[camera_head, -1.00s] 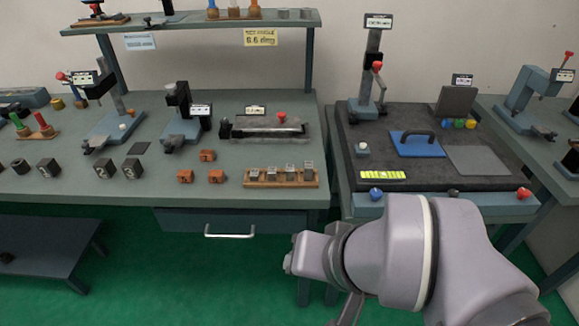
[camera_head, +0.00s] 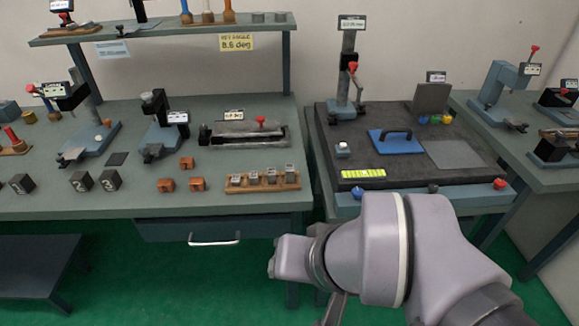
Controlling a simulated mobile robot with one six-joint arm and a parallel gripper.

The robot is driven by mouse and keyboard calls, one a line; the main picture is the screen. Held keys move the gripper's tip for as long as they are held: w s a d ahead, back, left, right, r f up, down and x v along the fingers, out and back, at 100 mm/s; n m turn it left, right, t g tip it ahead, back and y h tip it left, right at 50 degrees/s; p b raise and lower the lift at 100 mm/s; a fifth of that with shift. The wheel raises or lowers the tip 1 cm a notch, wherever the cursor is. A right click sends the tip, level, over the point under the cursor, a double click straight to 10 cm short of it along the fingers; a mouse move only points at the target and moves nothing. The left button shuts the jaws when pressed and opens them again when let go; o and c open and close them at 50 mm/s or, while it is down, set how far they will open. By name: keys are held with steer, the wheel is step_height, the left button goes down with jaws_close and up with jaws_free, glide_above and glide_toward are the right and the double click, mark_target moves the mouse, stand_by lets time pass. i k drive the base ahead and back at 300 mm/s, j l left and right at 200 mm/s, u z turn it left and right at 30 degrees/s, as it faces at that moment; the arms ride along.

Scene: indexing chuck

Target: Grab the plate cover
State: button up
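A flat blue plate with a black arched handle (camera_head: 397,142), which looks like the plate cover, lies on the dark surface plate (camera_head: 367,170) on the right-hand bench. It is left of a bare grey flat sheet (camera_head: 456,154). My grey arm reaches across the lower right of the picture, in front of the bench's front edge. Nothing of my arm touches the blue plate in this view.
A tall stand with a red knob (camera_head: 348,75) rises behind the blue plate. A dark upright block (camera_head: 431,99) and coloured knobs stand behind right. The left bench (camera_head: 140,195) holds several fixtures.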

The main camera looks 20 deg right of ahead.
mark_target(396, 140)
steer(key=i+l+z, duration=0.3)
steer(key=i+l, duration=0.15)
steer(key=i+l+z, duration=0.25)
steer(key=i, duration=0.25)
